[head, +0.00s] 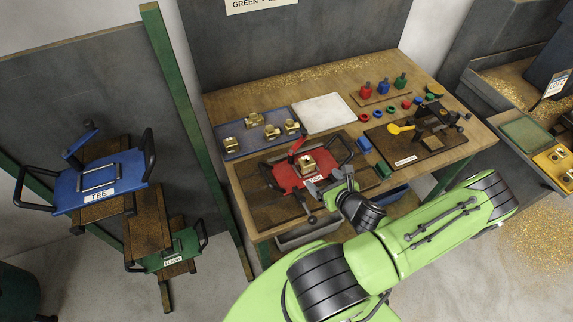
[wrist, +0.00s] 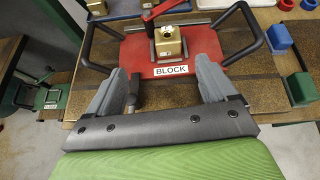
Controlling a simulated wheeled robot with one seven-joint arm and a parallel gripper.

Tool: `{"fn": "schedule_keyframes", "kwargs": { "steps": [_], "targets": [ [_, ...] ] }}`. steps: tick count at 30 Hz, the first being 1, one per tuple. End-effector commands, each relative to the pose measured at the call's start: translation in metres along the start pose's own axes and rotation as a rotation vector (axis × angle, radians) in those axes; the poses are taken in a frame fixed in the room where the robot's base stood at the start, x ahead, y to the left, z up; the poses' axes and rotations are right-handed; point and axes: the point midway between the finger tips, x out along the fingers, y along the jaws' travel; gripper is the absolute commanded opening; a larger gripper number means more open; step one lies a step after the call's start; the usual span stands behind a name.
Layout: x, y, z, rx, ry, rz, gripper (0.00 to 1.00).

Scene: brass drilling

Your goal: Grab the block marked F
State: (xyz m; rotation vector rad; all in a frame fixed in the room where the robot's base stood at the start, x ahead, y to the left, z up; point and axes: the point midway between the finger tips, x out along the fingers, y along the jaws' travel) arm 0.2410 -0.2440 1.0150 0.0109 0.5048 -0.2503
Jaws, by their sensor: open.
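A brass block (head: 307,164) sits in a red fixture (head: 288,181) on the bench. In the wrist view the brass block (wrist: 168,42) shows a round hole on top, and the red fixture (wrist: 130,50) carries a "BLOCK" label. Several other brass pieces (head: 271,131) lie on a blue tray (head: 232,153) behind it. I cannot read a letter F on any piece. My gripper (head: 328,181) is in front of the fixture. In the wrist view my gripper (wrist: 158,66) has its grey fingers apart, with the block ahead of them and nothing held between them.
The fixture has black side handles and a red lever (wrist: 162,9). A white tray (head: 324,113) lies behind it. A dark board (head: 432,150) with a yellow tool is at right. A blue "TEE" fixture (head: 68,190) is at left.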

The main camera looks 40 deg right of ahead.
Motion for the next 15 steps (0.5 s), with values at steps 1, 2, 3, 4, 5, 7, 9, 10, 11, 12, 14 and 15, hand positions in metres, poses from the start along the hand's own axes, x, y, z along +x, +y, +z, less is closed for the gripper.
{"fn": "schedule_keyframes", "kwargs": {
  "steps": [1, 2, 3, 4, 5, 7, 9, 10, 11, 12, 14, 15],
  "targets": [
    [-0.003, -0.004, -0.001, 0.048, -0.002, -0.025, 0.85],
    [-0.002, -0.006, -0.003, 0.065, -0.002, -0.034, 0.85],
    [0.0, -0.007, -0.005, 0.075, -0.003, -0.04, 0.85],
    [0.003, -0.007, -0.007, 0.076, -0.003, -0.041, 0.85],
    [0.007, -0.007, -0.008, 0.073, -0.002, -0.04, 0.85],
    [0.019, -0.007, -0.012, 0.066, 0.0, -0.038, 0.85],
    [0.03, -0.006, -0.013, 0.065, -0.002, -0.036, 0.85],
    [0.035, -0.007, -0.014, 0.063, -0.001, -0.037, 0.85],
    [0.039, -0.007, -0.015, 0.062, 0.001, -0.037, 0.85],
    [0.045, -0.007, -0.015, 0.061, 0.001, -0.036, 0.85],
    [0.053, -0.007, -0.015, 0.061, 0.0, -0.036, 0.85],
    [0.058, -0.007, -0.014, 0.061, -0.003, -0.036, 0.85]
  ]
}}
